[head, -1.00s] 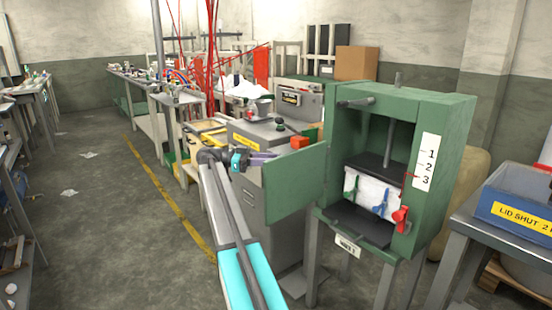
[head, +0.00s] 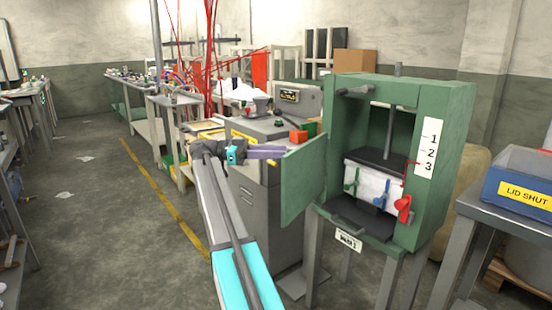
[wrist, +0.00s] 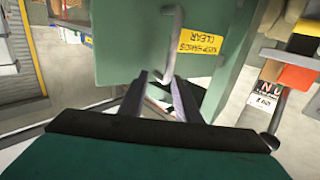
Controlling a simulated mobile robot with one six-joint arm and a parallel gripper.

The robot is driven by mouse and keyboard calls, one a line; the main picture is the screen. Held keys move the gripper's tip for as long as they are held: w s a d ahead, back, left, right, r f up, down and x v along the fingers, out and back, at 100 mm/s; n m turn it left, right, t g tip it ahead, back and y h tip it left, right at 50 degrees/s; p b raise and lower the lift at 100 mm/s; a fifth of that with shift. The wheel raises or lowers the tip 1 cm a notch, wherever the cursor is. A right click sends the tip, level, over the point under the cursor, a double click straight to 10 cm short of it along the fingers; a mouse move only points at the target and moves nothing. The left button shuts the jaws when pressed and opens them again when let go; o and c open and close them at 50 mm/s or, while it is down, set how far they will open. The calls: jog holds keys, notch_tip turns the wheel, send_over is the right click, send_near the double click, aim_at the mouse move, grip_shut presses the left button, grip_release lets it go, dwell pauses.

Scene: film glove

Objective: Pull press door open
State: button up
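The green press (head: 440,190) stands right of centre in the head view with its front open. Its green door (head: 302,180) stands swung out at the press's left side. In the wrist view, the door's face (wrist: 120,45) carries a pale bar handle (wrist: 171,45) and a yellow label (wrist: 198,43). My gripper (head: 280,151) is left of the door in the head view, its tips close to the door. In the wrist view my gripper (wrist: 160,77) has its fingers apart, with the handle's lower end between or just beyond the tips. Contact cannot be told.
Inside the press is a white block (head: 375,184) with coloured clips. A grey cabinet (head: 255,200) stands behind my arm. A blue bin (head: 520,178) sits on a table at right. The floor at left (head: 90,235) is mostly clear.

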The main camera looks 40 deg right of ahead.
jog(key=s+a+b, duration=0.3)
jog(key=s+b, duration=0.2)
jog(key=b, duration=0.4)
jog(key=shift+a+r, duration=0.3)
jog(key=shift+a, duration=0.1)
jog(key=shift+s, duration=0.15)
dwell(0.5)
jog(key=shift+b, duration=0.8)
jog(key=shift+w+a+b, duration=0.15)
jog(key=shift+w+b, duration=0.15)
jog(key=shift+b, duration=0.05)
jog(key=shift+w+a+b, duration=0.2)
jog(key=shift+w+b, duration=0.1)
jog(key=shift+b, duration=0.2)
